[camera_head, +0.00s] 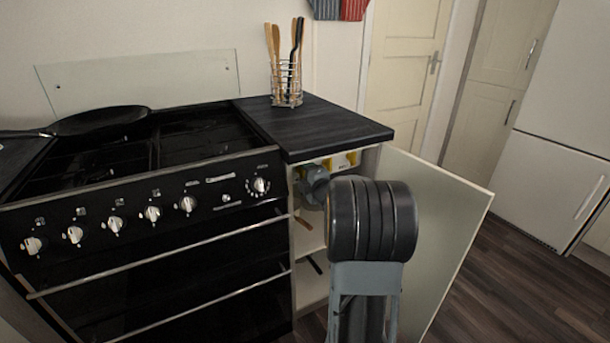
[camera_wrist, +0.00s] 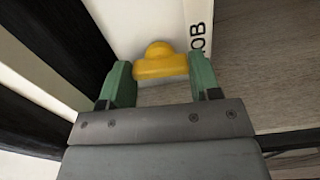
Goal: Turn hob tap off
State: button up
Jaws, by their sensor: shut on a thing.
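The yellow hob tap (camera_wrist: 160,62) shows in the wrist view, mounted on a white panel (camera_wrist: 150,25). A black label ending in "OB" is printed on the panel to its right. My gripper (camera_wrist: 161,78) has its two green fingers on either side of the tap handle and is shut on it. In the head view, my gripper (camera_head: 314,186) reaches into the open cupboard (camera_head: 305,245) under the worktop. My own arm hides part of the cupboard, and the gripped handle is hard to make out there.
The cupboard door (camera_head: 450,215) stands open to the right of my arm. The black cooker (camera_head: 150,220) with its row of knobs is on the left. A utensil rack (camera_head: 287,98) stands on the dark worktop (camera_head: 345,128). Wooden floor (camera_head: 500,290) is clear to the right.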

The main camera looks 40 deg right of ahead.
jog(key=shift+m+p, duration=2.75)
jog(key=shift+m, duration=5.85)
jog(key=o, duration=0.9)
jog(key=s, duration=0.4)
jog(key=s+a+p, duration=0.1)
jog(key=s, duration=0.4)
jog(key=s+a, duration=0.1)
jog(key=s, duration=0.3)
jog(key=shift+s+p, duration=0.3)
jog(key=shift+s, duration=0.05)
